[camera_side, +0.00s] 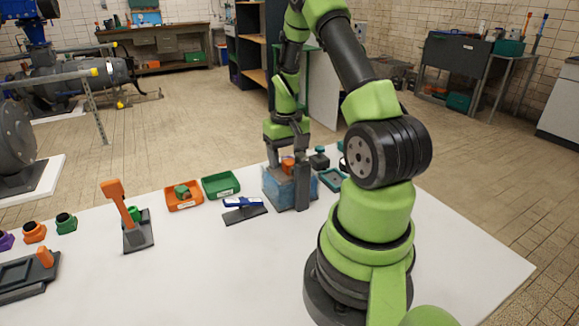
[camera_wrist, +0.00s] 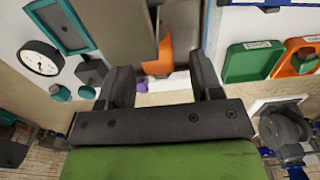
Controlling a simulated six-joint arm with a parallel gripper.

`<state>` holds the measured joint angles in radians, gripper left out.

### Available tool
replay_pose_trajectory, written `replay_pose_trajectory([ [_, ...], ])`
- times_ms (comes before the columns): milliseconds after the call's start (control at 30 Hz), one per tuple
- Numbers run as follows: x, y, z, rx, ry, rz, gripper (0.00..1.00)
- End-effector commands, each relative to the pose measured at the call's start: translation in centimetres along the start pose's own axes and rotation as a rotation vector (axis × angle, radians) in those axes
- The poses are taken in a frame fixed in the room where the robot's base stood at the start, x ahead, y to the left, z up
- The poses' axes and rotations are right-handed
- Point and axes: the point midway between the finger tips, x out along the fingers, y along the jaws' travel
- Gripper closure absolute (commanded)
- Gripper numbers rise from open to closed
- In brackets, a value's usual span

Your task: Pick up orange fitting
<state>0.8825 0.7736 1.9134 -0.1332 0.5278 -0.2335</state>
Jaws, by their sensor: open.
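An orange fitting (camera_side: 288,165) shows at the top of a translucent blue bin (camera_side: 275,186) on the white table. It also shows in the wrist view (camera_wrist: 164,52), bent in shape, just ahead of and between my fingers. My gripper (camera_side: 288,182) points down at the bin, with its fingers spread; in the wrist view its two dark fingers (camera_wrist: 160,72) stand apart. I see no finger clearly touching the fitting. The fitting's lower part is hidden by the bin and a finger.
An orange tray (camera_side: 184,204) and a green tray (camera_side: 221,194) stand left of the bin. A dark stand with a blue-and-white piece (camera_side: 243,203) is in front. An upright orange-handled lever (camera_side: 119,202) and coloured fittings (camera_side: 66,223) are farther left. The front table is clear.

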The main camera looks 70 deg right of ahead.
Motion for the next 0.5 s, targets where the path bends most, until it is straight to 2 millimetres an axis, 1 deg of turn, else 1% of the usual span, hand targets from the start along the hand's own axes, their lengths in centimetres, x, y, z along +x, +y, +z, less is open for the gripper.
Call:
replay_pose_trajectory([
  [33,0.61,0.0,0.05,0.0,-0.003,0.0,0.4],
  [100,0.99,0.01,0.01,0.0,0.0,0.0,0.4],
  [333,1.07,0.0,-0.01,0.001,0.001,0.0,0.4],
  [367,1.06,0.0,-0.01,0.001,0.001,0.0,0.47],
  [400,1.06,0.0,-0.01,0.001,0.001,0.0,0.56],
  [467,1.05,0.0,-0.01,0.001,0.001,0.0,0.7],
  [500,1.05,0.0,-0.02,0.001,0.002,0.0,0.8],
])
